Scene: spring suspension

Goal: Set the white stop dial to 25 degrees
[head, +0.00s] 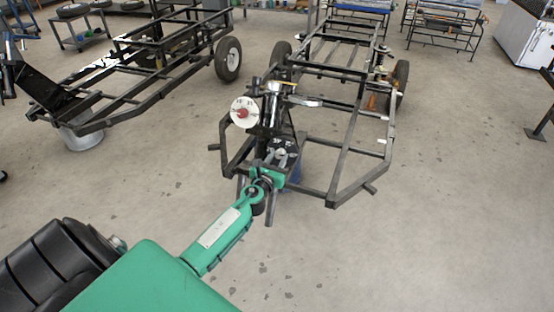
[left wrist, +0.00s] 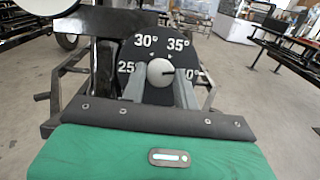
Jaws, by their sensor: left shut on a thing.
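The white stop dial (left wrist: 160,70) is a round knob on a black plate (left wrist: 158,45) marked 25°, 30°, 35° and a partly hidden 40°. A dark line on the knob points right, toward the 40° side. My left gripper (left wrist: 160,84) has one grey finger on each side of the knob and is shut on it. In the head view my left gripper (head: 272,172) reaches the black plate at the front of a frame; the knob is too small there to read. My right gripper is in neither view.
A white disc (head: 243,113) with a red hub stands beside the upright post, above and left of my gripper. The black tube frame (head: 345,165) extends behind. Another wheeled frame (head: 130,90) stands left. The floor (head: 420,250) at right front is clear.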

